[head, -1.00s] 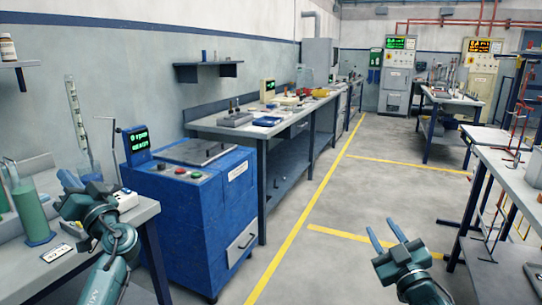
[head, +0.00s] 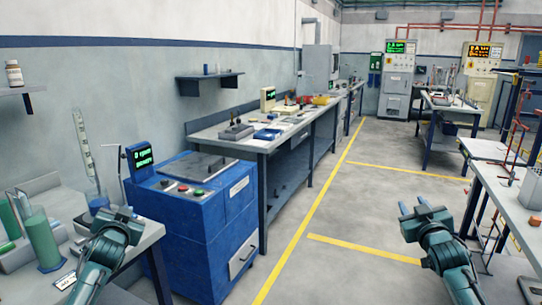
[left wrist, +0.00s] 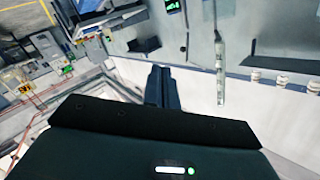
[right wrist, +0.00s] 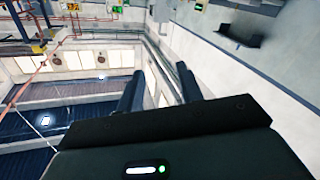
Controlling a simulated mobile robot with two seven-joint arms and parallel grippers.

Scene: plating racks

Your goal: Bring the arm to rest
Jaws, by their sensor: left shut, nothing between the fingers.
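My left gripper (head: 121,213) is at the lower left of the head view, in front of the left bench. Its two fingers are together and empty in the left wrist view (left wrist: 160,86). My right gripper (head: 411,205) is over the grey floor at the lower right of the head view. Its two fingers stand apart, with nothing between them, in the right wrist view (right wrist: 158,88).
A left bench (head: 140,232) carries green cylinders (head: 43,240). A blue cabinet (head: 205,232) with buttons stands beside it. A rack table (head: 510,205) is at the right. The floor (head: 340,215) between, with yellow lines, is clear.

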